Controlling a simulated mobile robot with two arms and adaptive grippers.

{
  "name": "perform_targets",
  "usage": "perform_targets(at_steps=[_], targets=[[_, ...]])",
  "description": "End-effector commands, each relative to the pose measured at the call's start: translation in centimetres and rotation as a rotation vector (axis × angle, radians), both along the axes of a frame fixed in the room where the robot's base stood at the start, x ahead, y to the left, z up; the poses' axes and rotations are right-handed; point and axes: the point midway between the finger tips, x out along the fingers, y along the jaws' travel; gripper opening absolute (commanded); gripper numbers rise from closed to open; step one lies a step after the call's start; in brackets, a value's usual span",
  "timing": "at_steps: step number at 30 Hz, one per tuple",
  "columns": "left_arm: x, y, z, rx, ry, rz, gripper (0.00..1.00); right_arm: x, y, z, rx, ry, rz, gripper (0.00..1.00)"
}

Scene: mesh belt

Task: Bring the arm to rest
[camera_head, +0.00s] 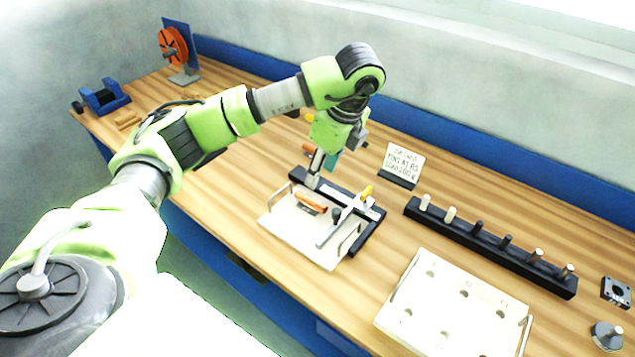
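My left arm (215,120) comes in from the left, green and grey, and arches over the bench with its wrist bent down. My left gripper (314,180) points down above the back left of a white tray fixture (290,228). Its fingers look close together, but their gap is hard to make out, and whether they touch the fixture cannot be told. An orange piece (310,201) lies on the fixture near the fingertips. My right gripper is out of view.
The wooden bench (222,205) bears a white plate with holes (450,318), a black rail (490,248) with several pegs, a sign (402,163), an orange spool (172,46) and a blue cradle (103,97). Bare wood lies left of the fixture. A wall stands behind.

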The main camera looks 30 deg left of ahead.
Motion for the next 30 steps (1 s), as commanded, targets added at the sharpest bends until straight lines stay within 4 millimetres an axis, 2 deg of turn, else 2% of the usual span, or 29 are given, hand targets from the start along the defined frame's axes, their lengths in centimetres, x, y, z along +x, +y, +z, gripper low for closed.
perform_targets(at_steps=[6, 23, 26, 30], targets=[[0.0, -0.3, 1.2, 0.001, 0.001, 0.001, 0.38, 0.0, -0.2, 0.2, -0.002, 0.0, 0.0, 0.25], [0.0, -0.3, 1.4, 0.0, 0.001, 0.001, 0.38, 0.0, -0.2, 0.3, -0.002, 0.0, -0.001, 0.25], [0.0, -0.3, 2.6, 0.0, 0.001, 0.001, 0.38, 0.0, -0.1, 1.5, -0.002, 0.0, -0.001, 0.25], [0.0, -0.3, 5.4, 0.0, 0.001, 0.001, 0.38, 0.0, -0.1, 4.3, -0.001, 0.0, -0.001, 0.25]])
